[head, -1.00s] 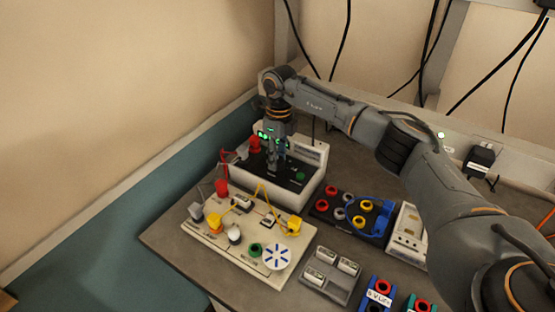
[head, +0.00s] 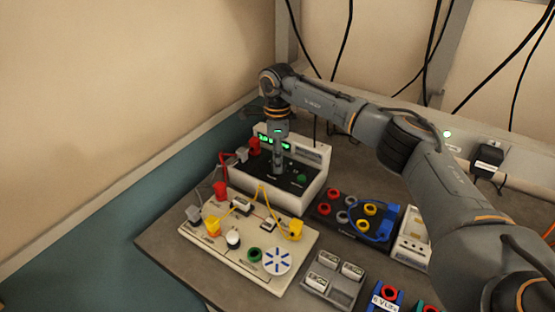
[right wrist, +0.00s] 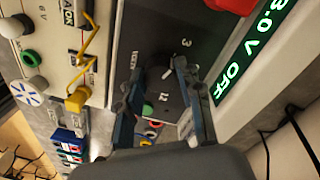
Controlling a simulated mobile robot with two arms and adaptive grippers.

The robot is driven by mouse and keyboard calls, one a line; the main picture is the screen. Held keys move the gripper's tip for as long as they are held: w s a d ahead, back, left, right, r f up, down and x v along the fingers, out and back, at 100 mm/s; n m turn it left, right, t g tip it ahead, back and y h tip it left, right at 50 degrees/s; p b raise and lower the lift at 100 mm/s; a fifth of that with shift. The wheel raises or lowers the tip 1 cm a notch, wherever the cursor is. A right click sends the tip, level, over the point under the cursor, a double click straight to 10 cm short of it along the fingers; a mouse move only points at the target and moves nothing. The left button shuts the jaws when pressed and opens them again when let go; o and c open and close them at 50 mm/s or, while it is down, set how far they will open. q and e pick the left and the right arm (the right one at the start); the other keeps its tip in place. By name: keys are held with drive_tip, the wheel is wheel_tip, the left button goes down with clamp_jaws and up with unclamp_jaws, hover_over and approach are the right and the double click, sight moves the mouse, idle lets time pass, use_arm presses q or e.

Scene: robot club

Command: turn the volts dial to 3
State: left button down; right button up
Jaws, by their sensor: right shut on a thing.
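The power supply (head: 311,190) is a pale box with a dark sloped top and a green-lit display (head: 264,138). In the right wrist view the display (right wrist: 255,45) shows "3.0 V OFF", its first digit partly cut off. The volts dial (right wrist: 160,73) is a dark round knob with a pale mark, on the dark panel near a printed "3". My right gripper (head: 278,172) reaches down onto the panel from above. In the wrist view its fingers (right wrist: 158,70) stand on both sides of the dial, shut on it. My left gripper is not in view.
A green button (head: 301,178) sits on the panel right of the gripper. A white circuit board (head: 205,245) with yellow and red leads stands in front. A dark socket block (head: 330,214) and a grey battery tray (head: 345,289) lie to the right. The wall is close behind.

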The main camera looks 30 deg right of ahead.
idle(0.3)
drive_tip(key=o, duration=1.2)
drive_tip(key=r, duration=1.2)
drive_tip(key=shift+w+d, duration=0.15)
drive_tip(key=shift+w, duration=0.2)
